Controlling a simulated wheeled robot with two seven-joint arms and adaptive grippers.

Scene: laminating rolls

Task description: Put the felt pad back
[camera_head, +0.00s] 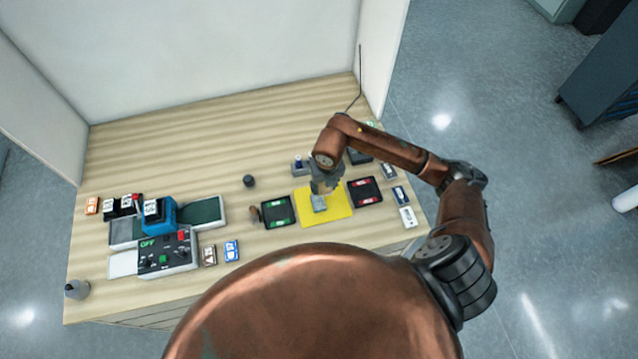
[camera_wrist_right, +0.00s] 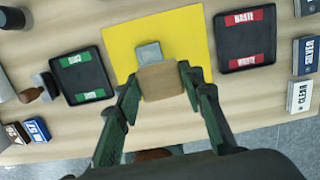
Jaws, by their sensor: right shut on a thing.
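My right gripper (camera_head: 322,186) is over the yellow mat (camera_head: 340,211), its fingers pointing down. In the right wrist view its green fingers (camera_wrist_right: 159,84) are closed on a tan block (camera_wrist_right: 161,82), which I take to be the felt pad. A small grey block-like part (camera_wrist_right: 148,53) shows directly beyond the tan face; it also shows in the head view (camera_head: 319,203) under the gripper. I cannot tell whether it is part of the pad or a separate piece, or whether the pad touches the mat. My left gripper is not in view.
A black tray with green labels (camera_head: 278,212) lies left of the mat, a black tray with red labels (camera_head: 365,192) right. A brown-handled tool (camera_head: 254,215) lies beside the green-labelled tray. Small boxes (camera_head: 407,217) line the right edge. A blue laminating machine (camera_head: 158,217) stands left.

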